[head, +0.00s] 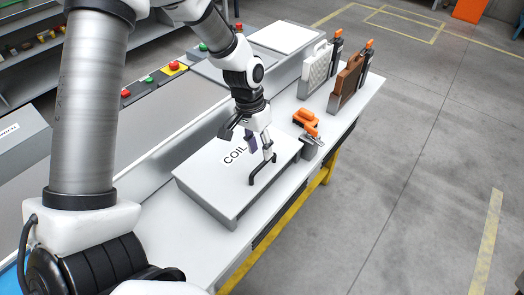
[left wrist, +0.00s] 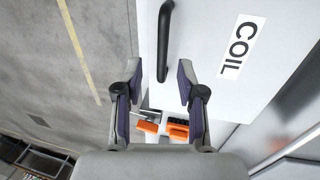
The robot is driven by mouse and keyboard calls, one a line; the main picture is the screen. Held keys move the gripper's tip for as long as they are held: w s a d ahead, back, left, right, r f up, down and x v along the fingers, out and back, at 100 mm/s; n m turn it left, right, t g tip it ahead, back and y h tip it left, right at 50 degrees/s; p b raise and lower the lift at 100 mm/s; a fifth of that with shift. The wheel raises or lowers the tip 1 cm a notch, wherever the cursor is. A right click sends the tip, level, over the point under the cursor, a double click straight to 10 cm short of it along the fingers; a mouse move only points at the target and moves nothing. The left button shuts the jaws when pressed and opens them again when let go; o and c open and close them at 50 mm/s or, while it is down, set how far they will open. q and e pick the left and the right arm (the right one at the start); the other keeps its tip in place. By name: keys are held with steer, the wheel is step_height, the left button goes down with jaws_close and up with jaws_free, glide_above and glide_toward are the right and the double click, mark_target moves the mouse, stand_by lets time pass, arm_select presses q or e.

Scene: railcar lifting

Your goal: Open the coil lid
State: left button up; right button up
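The coil lid (head: 208,183) is a flat white box top with a "COIL" label (head: 236,154), lying closed on the white bench. Its black bar handle (head: 257,174) stands near the lid's right edge. My left gripper (head: 261,152) is just above the handle and points down. In the left wrist view the gripper (left wrist: 158,80) is open, and the handle (left wrist: 162,45) runs between its fingers' lines, ahead of the tips. I see no grip on it. The lid's label also shows in the left wrist view (left wrist: 239,47). My right gripper is not in view.
Orange-handled tools (head: 306,120) stand beside the lid on the bench (head: 296,102). A white case (head: 315,68) and a brown case (head: 347,80) stand at the bench's far end. A panel with red and green buttons (head: 149,79) is behind. The floor to the right is free.

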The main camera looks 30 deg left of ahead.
mark_target(264, 161)
arm_select(q)
steer(key=f, duration=0.3)
steer(key=w+f, duration=0.1)
steer(key=shift+d+f, duration=0.2)
steer(key=shift+d, duration=0.15)
steer(key=shift+w+f, duration=0.15)
steer(key=shift+w, duration=0.05)
steer(key=shift+s+r, duration=0.25)
steer(key=shift+s, duration=0.1)
steer(key=shift+c, duration=1)
steer(key=shift+s+r, duration=0.1)
jaws_close()
steer(key=shift+a, duration=0.1)
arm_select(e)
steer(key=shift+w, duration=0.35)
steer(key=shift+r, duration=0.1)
